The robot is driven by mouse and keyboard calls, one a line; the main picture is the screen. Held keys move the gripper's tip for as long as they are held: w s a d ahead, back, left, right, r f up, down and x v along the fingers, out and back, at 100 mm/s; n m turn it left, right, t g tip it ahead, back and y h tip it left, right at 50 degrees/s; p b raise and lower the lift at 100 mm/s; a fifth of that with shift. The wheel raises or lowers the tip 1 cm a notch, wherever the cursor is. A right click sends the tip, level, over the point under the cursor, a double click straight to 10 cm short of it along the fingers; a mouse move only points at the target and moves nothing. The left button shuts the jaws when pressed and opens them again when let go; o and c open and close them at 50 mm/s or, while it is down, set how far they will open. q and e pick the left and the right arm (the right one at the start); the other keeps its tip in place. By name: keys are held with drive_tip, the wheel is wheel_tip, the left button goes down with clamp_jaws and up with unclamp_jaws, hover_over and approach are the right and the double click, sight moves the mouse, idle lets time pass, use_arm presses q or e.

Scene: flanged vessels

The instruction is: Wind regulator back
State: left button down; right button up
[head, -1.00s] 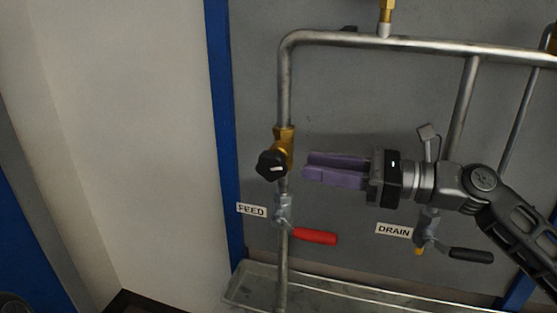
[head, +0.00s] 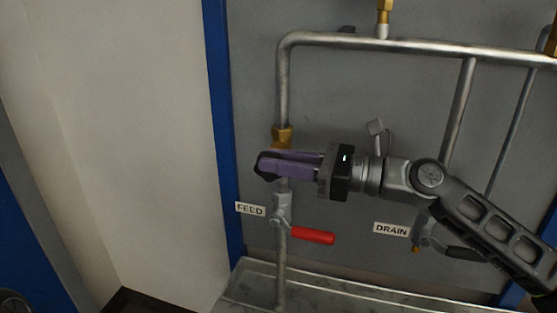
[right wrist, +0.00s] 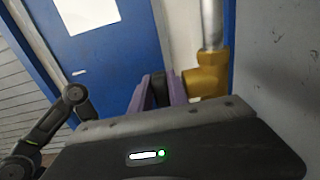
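The regulator is a brass body (head: 282,136) with a black knob (head: 262,168) on the upright feed pipe, above the FEED label. My right gripper (head: 264,164) reaches in from the right, its purple fingers on either side of the knob and covering much of it. In the right wrist view the black knob (right wrist: 160,88) sits between the two fingers and about fills the gap, with the brass body (right wrist: 208,78) just to the right. Whether the fingers press on the knob cannot be made out. My left gripper is not in view.
Below the regulator is a red-handled valve (head: 312,236), beside the FEED label (head: 251,209). A black-handled valve (head: 466,254) is by the DRAIN label (head: 391,229), partly behind my right arm. A metal tray (head: 340,290) runs along the bottom. A pipe crosses above.

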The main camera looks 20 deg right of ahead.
clamp_jaws()
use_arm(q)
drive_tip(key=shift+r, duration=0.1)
